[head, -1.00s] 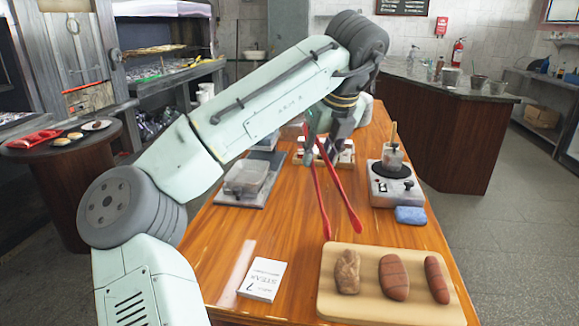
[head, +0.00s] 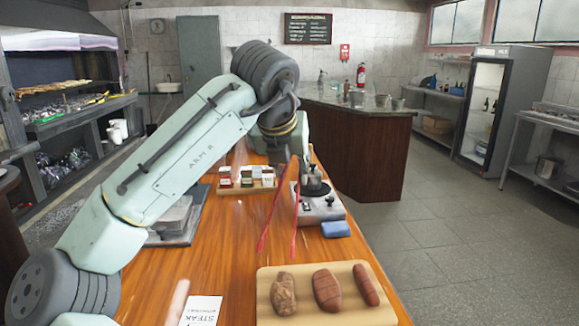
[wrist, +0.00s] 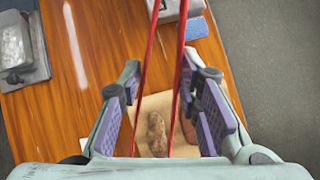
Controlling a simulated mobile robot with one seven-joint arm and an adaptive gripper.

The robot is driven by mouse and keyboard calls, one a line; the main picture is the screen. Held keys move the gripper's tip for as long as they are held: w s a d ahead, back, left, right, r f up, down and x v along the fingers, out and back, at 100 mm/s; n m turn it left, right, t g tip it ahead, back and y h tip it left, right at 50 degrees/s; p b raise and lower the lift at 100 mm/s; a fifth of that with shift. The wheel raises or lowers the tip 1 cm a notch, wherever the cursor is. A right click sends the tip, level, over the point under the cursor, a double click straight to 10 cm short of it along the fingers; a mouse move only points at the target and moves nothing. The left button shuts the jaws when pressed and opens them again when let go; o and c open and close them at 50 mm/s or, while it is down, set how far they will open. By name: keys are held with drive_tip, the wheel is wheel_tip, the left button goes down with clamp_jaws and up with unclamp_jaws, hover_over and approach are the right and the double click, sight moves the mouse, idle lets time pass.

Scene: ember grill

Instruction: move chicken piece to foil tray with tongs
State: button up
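The chicken piece appears to be the lumpy tan-brown piece (head: 283,294) at the left of a wooden board (head: 345,314); it also shows in the wrist view (wrist: 157,134). My gripper (head: 281,150) holds long red tongs (head: 294,215) in the air, arms spread, tips near the board's far edge, with nothing between them. In the wrist view the tongs (wrist: 147,70) run between my purple-padded fingers, with a visible gap at the right pad. A silvery tray (wrist: 14,42), likely the foil tray, sits on a dark slab at the left; my arm partly hides it in the head view (head: 173,214).
An oval brown piece (head: 327,290) and a sausage (head: 366,285) share the board. A small burner (head: 318,207) and blue sponge (head: 336,229) stand on the right. A rack of jars (head: 246,181) is behind. A steak card (head: 201,311) lies at the front.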

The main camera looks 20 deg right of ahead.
wheel_tip(320, 180, down, 10)
drive_tip(key=b, duration=0.5)
drive_tip(key=shift+r, duration=0.25)
drive_tip(key=shift+o, duration=0.5)
clamp_jaws()
wheel_tip(320, 180, up, 12)
drive_tip(key=p, duration=0.5)
idle(0.5)
